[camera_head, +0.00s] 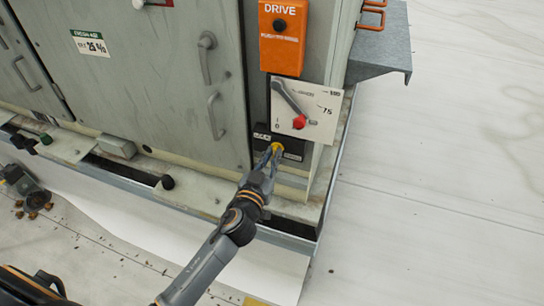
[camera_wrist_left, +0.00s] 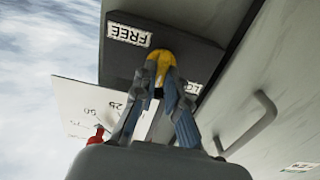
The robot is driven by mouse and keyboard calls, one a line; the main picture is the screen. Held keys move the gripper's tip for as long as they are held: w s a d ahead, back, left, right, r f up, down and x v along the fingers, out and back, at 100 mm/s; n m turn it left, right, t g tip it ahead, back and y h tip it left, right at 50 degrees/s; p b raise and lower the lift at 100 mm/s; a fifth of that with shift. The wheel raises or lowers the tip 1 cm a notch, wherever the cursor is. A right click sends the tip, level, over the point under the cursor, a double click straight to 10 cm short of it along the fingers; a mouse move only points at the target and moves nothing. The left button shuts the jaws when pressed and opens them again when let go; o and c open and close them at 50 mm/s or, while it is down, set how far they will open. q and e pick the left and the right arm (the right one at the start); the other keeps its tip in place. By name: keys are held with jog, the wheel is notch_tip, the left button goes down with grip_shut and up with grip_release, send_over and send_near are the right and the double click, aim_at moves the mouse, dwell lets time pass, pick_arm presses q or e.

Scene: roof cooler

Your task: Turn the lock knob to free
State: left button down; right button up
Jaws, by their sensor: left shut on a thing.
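The yellow lock knob (camera_head: 277,147) sits on a black plate (camera_head: 291,143) low on the cabinet's end. It also shows in the left wrist view (camera_wrist_left: 162,60). The plate bears a label on each side; the FREE label (camera_wrist_left: 128,35) reads upside down in the left wrist view. The other label (camera_wrist_left: 193,88) is partly hidden by my finger. My left gripper (camera_head: 270,156) is shut on the knob, with its fingers (camera_wrist_left: 160,82) on either side of it. The fingers cover part of the knob, and I cannot tell which label it points to. My right gripper is not in view.
Above the plate is a white scale panel (camera_head: 322,108) with a grey lever (camera_head: 287,97) and red tip (camera_head: 299,122). An orange DRIVE box (camera_head: 283,40) is higher up. Cabinet door handles (camera_head: 215,115) stand out at left.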

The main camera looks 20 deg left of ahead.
pick_arm(q)
jog(key=m, duration=1.7)
jog(key=shift+d+f, duration=0.15)
jog(key=shift+d, duration=0.05)
jog(key=shift+m, duration=0.3)
dwell(0.4)
jog(key=c, duration=1.4)
grip_release()
